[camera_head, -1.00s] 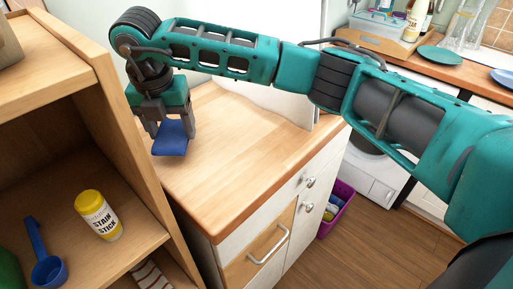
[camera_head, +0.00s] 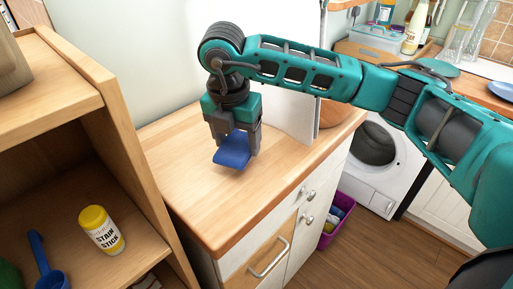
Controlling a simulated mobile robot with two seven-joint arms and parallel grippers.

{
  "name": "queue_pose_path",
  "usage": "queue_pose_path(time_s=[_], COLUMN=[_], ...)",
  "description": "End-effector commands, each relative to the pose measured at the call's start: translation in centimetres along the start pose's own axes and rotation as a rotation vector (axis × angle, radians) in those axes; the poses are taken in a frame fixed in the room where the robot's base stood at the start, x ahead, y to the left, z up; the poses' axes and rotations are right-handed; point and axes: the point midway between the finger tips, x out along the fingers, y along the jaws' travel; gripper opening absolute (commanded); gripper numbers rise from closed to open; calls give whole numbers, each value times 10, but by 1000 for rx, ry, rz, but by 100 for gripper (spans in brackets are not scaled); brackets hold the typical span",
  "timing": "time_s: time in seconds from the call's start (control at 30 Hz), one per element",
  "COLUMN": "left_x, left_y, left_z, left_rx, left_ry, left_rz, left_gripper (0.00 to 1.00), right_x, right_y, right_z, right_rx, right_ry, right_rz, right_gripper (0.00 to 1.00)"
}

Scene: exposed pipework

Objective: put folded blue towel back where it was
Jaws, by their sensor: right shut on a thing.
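The folded blue towel (camera_head: 233,153) is held between the fingers of my right gripper (camera_head: 234,140). The gripper points down over the wooden countertop (camera_head: 180,185). The towel hangs level with the fingertips; I cannot tell whether it touches the countertop. My right arm reaches in from the right side of the picture. My left gripper is not in view.
A wooden shelf unit (camera_head: 112,120) stands at the left, with a yellow-capped stain stick (camera_head: 102,230) and a blue scoop (camera_head: 46,268) inside. A purple bin (camera_head: 338,216) sits on the floor beside the cabinet, near a washing machine (camera_head: 378,160). The counter's front part is clear.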

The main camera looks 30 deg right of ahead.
Motion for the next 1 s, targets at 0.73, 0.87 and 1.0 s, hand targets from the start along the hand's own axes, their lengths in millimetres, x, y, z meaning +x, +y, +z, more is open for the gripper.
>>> queue_pose_path(time_s=[0.73, 0.87, 1.0], left_x=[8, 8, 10], left_y=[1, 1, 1], left_z=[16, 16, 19], left_rx=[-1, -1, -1], left_ry=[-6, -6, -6], left_rz=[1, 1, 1], left_gripper=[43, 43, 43], right_x=[37, 38, 40], right_y=[-36, -36, -35], right_z=[9, 9, 9], right_rx=[-1, -1, -1], right_ry=[1, 1, 1], right_rz=[1, 1, 1], right_gripper=[44, 44, 70])
